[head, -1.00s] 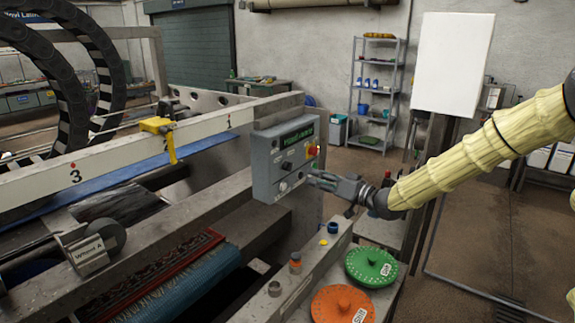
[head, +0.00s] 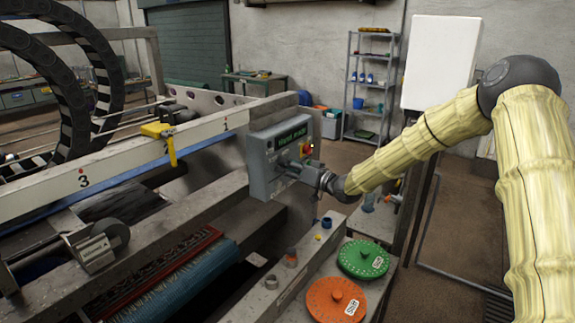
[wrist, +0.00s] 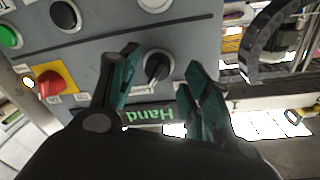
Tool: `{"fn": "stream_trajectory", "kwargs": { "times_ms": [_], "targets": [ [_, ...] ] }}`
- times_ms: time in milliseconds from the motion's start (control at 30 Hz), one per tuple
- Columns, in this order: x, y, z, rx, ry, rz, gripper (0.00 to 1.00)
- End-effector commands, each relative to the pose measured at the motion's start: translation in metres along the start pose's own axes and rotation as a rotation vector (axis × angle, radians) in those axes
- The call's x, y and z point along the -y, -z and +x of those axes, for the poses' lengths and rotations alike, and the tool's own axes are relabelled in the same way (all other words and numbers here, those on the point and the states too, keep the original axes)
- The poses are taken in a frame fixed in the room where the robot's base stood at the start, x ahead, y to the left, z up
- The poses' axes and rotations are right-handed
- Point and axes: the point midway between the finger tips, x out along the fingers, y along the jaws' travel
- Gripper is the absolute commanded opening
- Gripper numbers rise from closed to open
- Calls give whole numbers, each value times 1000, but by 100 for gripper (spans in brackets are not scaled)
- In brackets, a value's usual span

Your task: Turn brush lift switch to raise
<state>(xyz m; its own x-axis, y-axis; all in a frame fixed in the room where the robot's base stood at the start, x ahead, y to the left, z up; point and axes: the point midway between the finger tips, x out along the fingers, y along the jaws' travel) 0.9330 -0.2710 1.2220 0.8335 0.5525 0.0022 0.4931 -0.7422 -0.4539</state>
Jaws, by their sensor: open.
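The grey control panel (head: 280,156) stands at the end of the machine frame, its green display (head: 291,137) reading "Hand". My gripper (head: 289,167) is at the panel's front face. In the wrist view, its dark green fingers (wrist: 160,75) are open, one on each side of a black rotary switch (wrist: 157,67). Contact with the switch cannot be told. A second black rotary switch (wrist: 65,15) sits toward the upper left. Their labels are too small to read, so I cannot tell which one is the brush lift switch.
A red knob on a yellow plate (wrist: 48,82) and a green button (wrist: 8,35) are near the fingers. Below the arm are an orange disc (head: 336,301) and a green disc (head: 363,259). A beam with a yellow clamp (head: 160,131) runs left.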

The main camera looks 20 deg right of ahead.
Motion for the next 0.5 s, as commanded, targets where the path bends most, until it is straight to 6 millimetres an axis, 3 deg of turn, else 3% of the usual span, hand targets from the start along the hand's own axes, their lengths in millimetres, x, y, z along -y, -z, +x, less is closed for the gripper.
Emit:
{"fn": "stream_trajectory", "kwargs": {
  "times_ms": [367,400,500],
  "targets": [
    [-1,-1,5,0,-1,0,48],
    [-1,-1,5,0,-1,0,46],
    [-1,-1,5,0,-1,0,28]
  ]
}}
